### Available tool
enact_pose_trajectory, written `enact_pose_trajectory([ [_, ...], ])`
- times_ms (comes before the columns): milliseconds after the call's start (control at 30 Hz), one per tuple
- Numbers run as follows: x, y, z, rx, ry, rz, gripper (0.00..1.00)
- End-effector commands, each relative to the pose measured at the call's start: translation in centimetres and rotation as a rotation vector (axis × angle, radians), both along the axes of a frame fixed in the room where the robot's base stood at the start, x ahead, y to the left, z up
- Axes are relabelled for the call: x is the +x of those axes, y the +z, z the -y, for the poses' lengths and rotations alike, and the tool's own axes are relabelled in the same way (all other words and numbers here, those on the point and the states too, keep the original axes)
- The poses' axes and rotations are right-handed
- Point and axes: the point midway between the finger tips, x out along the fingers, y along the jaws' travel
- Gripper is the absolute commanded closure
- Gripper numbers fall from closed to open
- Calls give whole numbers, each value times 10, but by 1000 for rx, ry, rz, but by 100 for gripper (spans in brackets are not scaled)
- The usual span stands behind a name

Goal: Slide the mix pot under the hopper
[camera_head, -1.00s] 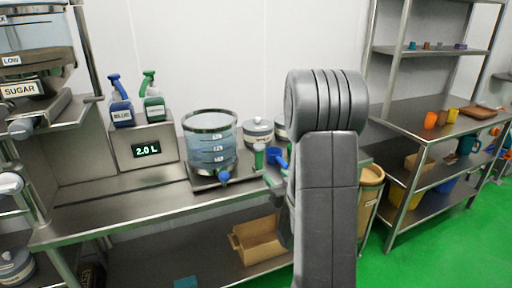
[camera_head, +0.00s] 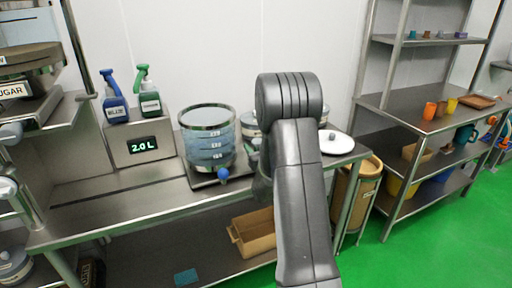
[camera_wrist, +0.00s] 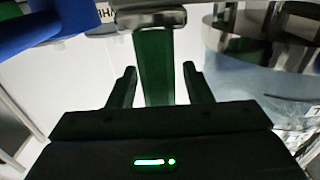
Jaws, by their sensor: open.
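The hopper labelled SUGAR (camera_head: 20,90) is cut off at the upper left in the head view. I cannot tell for certain which vessel is the mix pot. A lidded steel pot (camera_head: 250,124) stands on the counter, partly behind my arm. In the wrist view my gripper (camera_wrist: 158,76) is open, its two fingers on either side of a green handle (camera_wrist: 153,50). A blue handle (camera_wrist: 40,32) is beside it on the left. Whether the fingers touch the green handle is unclear. In the head view my arm hides the gripper and both handles.
A clear graduated tank (camera_head: 208,150) with a blue tap stands left of my arm, close to the gripper. The front left counter (camera_head: 110,195) is clear.

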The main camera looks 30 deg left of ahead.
Motion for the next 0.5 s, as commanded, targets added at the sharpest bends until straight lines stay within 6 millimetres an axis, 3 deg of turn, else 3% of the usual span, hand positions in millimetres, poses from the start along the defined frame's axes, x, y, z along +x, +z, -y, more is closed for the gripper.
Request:
enact_pose_trajectory([
  [233,0,0,-1,-1,0,-1,55],
  [467,0,0,0,0,0,0,100],
  [500,0,0,0,0,0,0,100],
])
